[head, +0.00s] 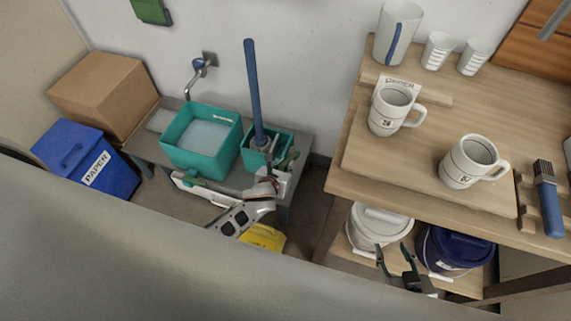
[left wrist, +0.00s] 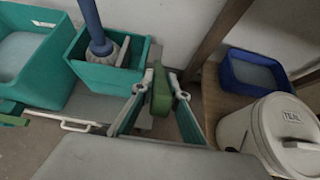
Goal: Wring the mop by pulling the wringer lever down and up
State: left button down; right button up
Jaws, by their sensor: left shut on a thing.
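The mop's blue handle (head: 254,95) stands nearly upright in the teal wringer bucket (head: 248,156). In the left wrist view the mop (left wrist: 101,48) rises from the teal bucket (left wrist: 92,72), its pale head partly inside. My left gripper (head: 274,168) is at the bucket's right side. In the left wrist view my left gripper (left wrist: 160,82) is shut on the green wringer lever (left wrist: 161,97), one finger on each side. The lever is mostly hidden in the head view. My right gripper (head: 395,258) is open and empty in front of the lower shelf.
A teal basin of water (head: 178,158) stands left of the wringer, under a wall tap (head: 200,68). A wooden bench (head: 345,180) with mugs is at the right. A white bucket (head: 368,240) and dark blue bucket (head: 440,262) sit beneath it.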

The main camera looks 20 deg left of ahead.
pick_arm(q)
jog(key=shift+s+f, duration=0.35)
jog(key=shift+f, duration=0.05)
jog(key=shift+w+r+p, duration=0.2)
jog(key=shift+r+p, duration=0.05)
jog(key=shift+p, duration=0.1)
jog(key=shift+w+r, duration=0.15)
jog(key=shift+w, duration=0.05)
jog(key=c, duration=0.9)
grip_release()
jog(key=shift+w+r, duration=0.15)
jog(key=shift+r, duration=0.15)
